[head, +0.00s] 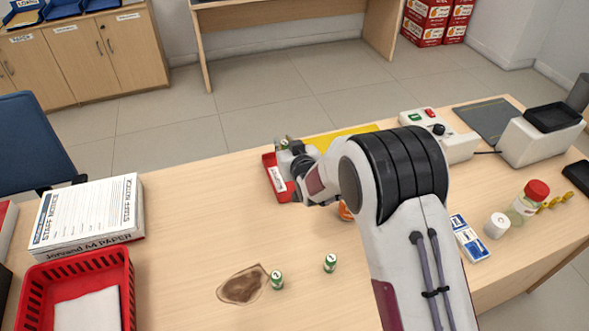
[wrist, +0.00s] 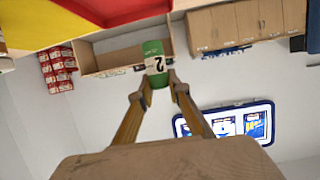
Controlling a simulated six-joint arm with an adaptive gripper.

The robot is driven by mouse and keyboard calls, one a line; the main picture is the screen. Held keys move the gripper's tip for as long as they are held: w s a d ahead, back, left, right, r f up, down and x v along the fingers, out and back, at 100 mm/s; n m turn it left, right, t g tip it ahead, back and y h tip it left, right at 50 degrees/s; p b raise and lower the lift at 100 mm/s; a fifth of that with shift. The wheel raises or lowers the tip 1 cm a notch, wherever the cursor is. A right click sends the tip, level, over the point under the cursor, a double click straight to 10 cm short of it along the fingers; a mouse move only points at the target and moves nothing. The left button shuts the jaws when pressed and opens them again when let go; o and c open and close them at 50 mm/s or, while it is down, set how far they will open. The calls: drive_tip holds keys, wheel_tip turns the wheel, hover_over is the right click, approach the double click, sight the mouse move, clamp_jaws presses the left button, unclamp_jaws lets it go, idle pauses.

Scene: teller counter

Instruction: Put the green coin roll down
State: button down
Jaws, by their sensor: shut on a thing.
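My gripper (wrist: 158,84) is shut on a green coin roll (wrist: 152,49) with a white label and a "2" in the wrist view. In the head view my gripper (head: 300,168) is at the right side of a red tray (head: 271,170) with a white label, hiding part of it. A little green of the held roll shows at the gripper's far end. The gap between roll and tray cannot be judged. Two more green coin rolls, one (head: 277,280) and another (head: 330,263), stand upright on the near part of the counter.
A yellow mat (head: 345,138) lies behind my arm, beside the red tray. A brown stain-like patch (head: 243,286) is near the standing rolls. A red basket (head: 125,285) and a paper box (head: 90,210) are at left. Bottles and devices stand at right. The left-middle counter is clear.

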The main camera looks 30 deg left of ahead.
drive_tip(key=w+d+m+h, duration=0.1)
drive_tip(key=w+d+m+t+h, duration=0.1)
drive_tip(key=w+d+t, duration=0.1)
drive_tip(key=w, duration=0.1)
drive_tip(key=shift+w+f+m+h, duration=0.1)
drive_tip(key=shift+f+m+h, duration=0.15)
drive_tip(key=shift+m+h, duration=0.15)
idle(0.4)
wheel_tip(320, 180, down, 6)
drive_tip(key=shift+f, duration=0.15)
idle(0.4)
drive_tip(key=shift+f, duration=1.9)
